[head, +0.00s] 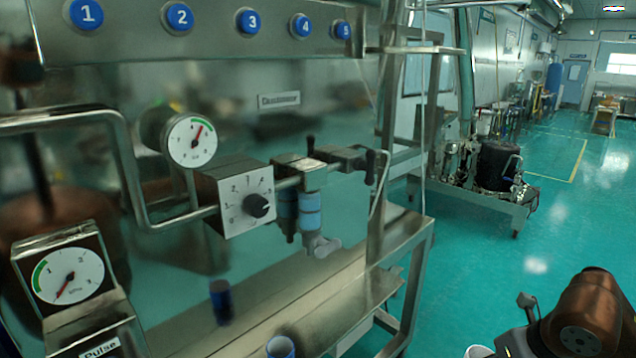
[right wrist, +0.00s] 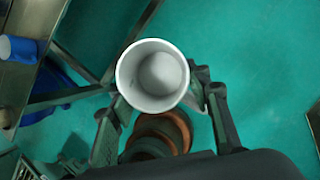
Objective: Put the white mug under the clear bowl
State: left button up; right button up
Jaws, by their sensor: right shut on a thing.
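The white mug (right wrist: 124,80) is held between the fingers of my right gripper (right wrist: 157,92) in the right wrist view. I look into its open top and it seems empty. Only its rim (head: 478,352) shows at the bottom edge of the head view, right of the steel frame and over the floor. A bluish see-through bowl (head: 309,212), which I take as the clear bowl, hangs under the pipe fitting with a grey drain piece below. A similar shape beside it may be its reflection. My left gripper is out of view.
A knob box (head: 238,200) and gauges (head: 192,141) lie left of the bowl. Green floor is open at the right.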

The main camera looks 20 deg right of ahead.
jog(key=a+f+n, duration=0.1)
jog(key=w+a+f+n+y, duration=0.1)
jog(key=n, duration=0.1)
jog(key=w+a+n+y, duration=0.1)
jog(key=shift+w+f+n+g, duration=0.1)
jog(key=shift+f+n+g, duration=0.3)
jog(key=w+a+f+n+g+h+p, duration=0.1)
jog(key=w+a+f+n+g, duration=0.3)
jog(key=a+n, duration=0.8)
jog(key=w+a+f+n+g+h+p, duration=0.15)
jog(key=a+f+n+g, duration=0.5)
jog(key=n, duration=0.95)
pick_arm(q)
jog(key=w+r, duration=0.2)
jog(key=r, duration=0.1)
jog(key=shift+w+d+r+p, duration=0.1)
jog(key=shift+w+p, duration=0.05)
jog(key=shift+p, duration=0.2)
pick_arm(e)
jog(key=s+a+f+n+t+h, duration=0.1)
jog(key=s+f+n+t+h, duration=0.1)
jog(key=s+f+n, duration=0.2)
notch_tip(320, 180, down, 4)
jog(key=shift+s+a+n, duration=0.25)
jog(key=shift+s+n, duration=0.05)
jog(key=shift+n, duration=0.8)
